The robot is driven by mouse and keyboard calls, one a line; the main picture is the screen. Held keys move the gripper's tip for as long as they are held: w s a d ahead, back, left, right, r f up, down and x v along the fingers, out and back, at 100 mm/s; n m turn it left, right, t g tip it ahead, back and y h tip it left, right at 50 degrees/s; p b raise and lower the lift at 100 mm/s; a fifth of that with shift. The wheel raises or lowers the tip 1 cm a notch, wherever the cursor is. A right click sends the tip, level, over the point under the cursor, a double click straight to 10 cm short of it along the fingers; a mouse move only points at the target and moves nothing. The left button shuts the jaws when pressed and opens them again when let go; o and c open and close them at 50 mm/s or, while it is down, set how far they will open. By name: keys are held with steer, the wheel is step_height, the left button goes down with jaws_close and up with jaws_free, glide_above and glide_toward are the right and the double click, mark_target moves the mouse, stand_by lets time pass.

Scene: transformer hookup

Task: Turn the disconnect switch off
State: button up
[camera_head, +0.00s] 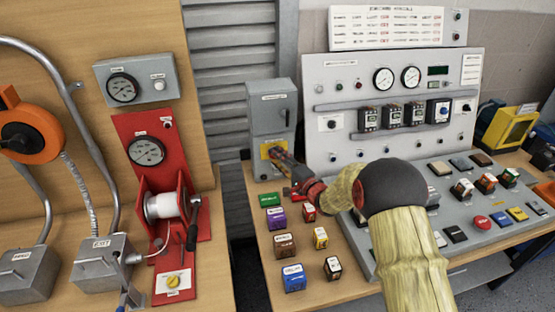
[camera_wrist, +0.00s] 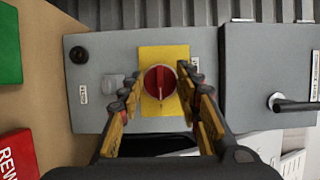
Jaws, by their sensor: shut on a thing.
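The disconnect switch is a red rotary knob (camera_wrist: 160,83) on a yellow plate (camera_wrist: 163,53), on the front of a grey box. In the head view, the grey box (camera_head: 269,105) stands at the back of the right-hand bench, with the yellow plate at its lower front. My gripper (camera_head: 283,162) reaches it from the right and covers most of the knob there. In the wrist view my gripper (camera_wrist: 163,88) has a finger on each side of the knob, shut on it. The knob's ridge runs up and down in that view. Finger contact is hard to see.
Several coloured blocks, including a blue one (camera_head: 293,278), stand on the bench in front of the box. A grey control panel (camera_head: 330,85) with gauges and buttons stands to the right. A red winch stand (camera_head: 150,130) is on the left bench. A gap separates the benches.

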steer(key=shift+c, duration=0.5)
steer(key=shift+p, duration=0.35)
steer(key=n+p, duration=0.1)
steer(key=n+g+h+p, duration=0.1)
steer(key=n+p, duration=0.1)
steer(key=shift+r+n+h, duration=0.2)
steer(key=shift+n+h, duration=0.1)
steer(key=shift+n+h+p, duration=0.5)
steer(key=shift+n+p, duration=0.25)
steer(key=shift+n, duration=0.25)
steer(key=shift+s+a+f+n+g+h, duration=0.15)
steer(key=shift+n+g+h, duration=0.25)
steer(key=shift+n, duration=0.6)
steer(key=shift+f+n+h+b, duration=0.1)
steer(key=shift+n+h+b, duration=0.65)
steer(key=shift+n, duration=0.25)
steer(key=n+h+b, duration=0.1)
steer(key=b, duration=0.1)
steer(key=shift+f+n+h+b, duration=0.1)
steer(key=shift+n+h+b, duration=0.2)
steer(key=shift+n, duration=0.1)
steer(key=n+h+b, duration=0.1)
steer(key=b, duration=0.2)
steer(key=shift+n+t+b, duration=0.3)
steer(key=shift+n, duration=0.1)
steer(key=shift+r, duration=0.2)
